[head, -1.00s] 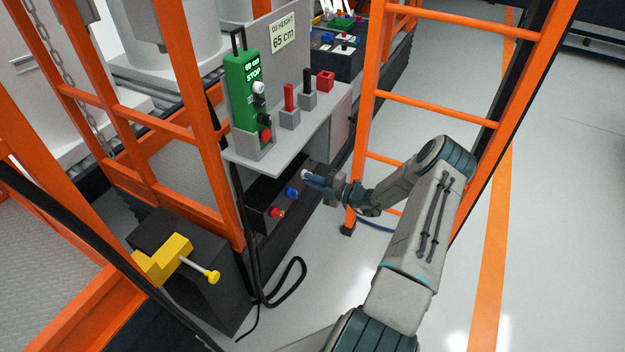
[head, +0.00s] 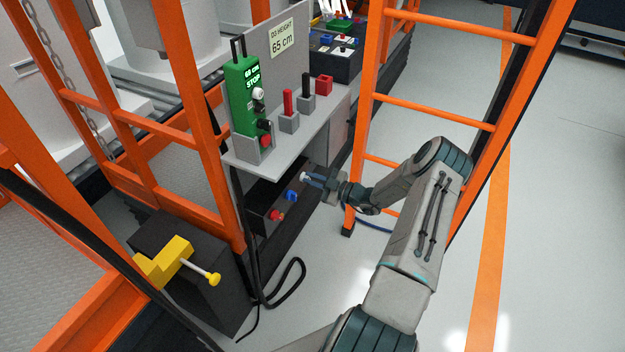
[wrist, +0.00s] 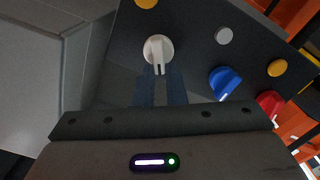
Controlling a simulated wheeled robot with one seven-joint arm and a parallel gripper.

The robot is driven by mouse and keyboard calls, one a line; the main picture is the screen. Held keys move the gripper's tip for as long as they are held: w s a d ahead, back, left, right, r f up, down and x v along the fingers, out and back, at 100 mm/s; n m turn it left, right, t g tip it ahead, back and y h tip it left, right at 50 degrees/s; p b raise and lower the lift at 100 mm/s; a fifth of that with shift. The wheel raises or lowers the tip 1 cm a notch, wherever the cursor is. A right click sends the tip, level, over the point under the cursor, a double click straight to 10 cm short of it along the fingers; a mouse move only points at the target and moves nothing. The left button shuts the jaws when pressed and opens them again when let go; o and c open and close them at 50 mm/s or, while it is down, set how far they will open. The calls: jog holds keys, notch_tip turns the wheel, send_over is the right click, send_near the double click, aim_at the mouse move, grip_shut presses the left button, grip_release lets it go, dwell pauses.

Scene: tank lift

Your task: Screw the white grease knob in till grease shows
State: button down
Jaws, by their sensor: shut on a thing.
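The white grease knob (wrist: 157,49) is a round knob with a pale bar across it, on a dark panel (wrist: 190,70) in the wrist view. My gripper (wrist: 158,78) is shut on its bar, with a finger on either side. In the head view my gripper (head: 315,181) reaches in from the right to the low dark box under the grey shelf, and a bit of the white knob (head: 304,176) shows at its tips. On the panel are a pale grey disc (wrist: 223,36) and yellow discs, one right of the blue knob (wrist: 278,68) and one at the top edge (wrist: 147,2).
A blue knob (wrist: 225,82) and a red knob (wrist: 269,104) sit right of the white one. The grey shelf (head: 300,130) with a green pendant (head: 245,95) and levers overhangs the box. An orange ladder frame (head: 365,110) stands close behind my wrist. Black cable hangs at left.

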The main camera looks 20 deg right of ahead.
jog(key=shift+d+m, duration=0.15)
jog(key=shift+m, duration=0.25)
jog(key=c, duration=1.5)
grip_release()
jog(key=v, duration=1.3)
jog(key=shift+s+d+b, duration=0.2)
jog(key=shift+s+b, duration=0.1)
jog(key=shift+b, duration=0.1)
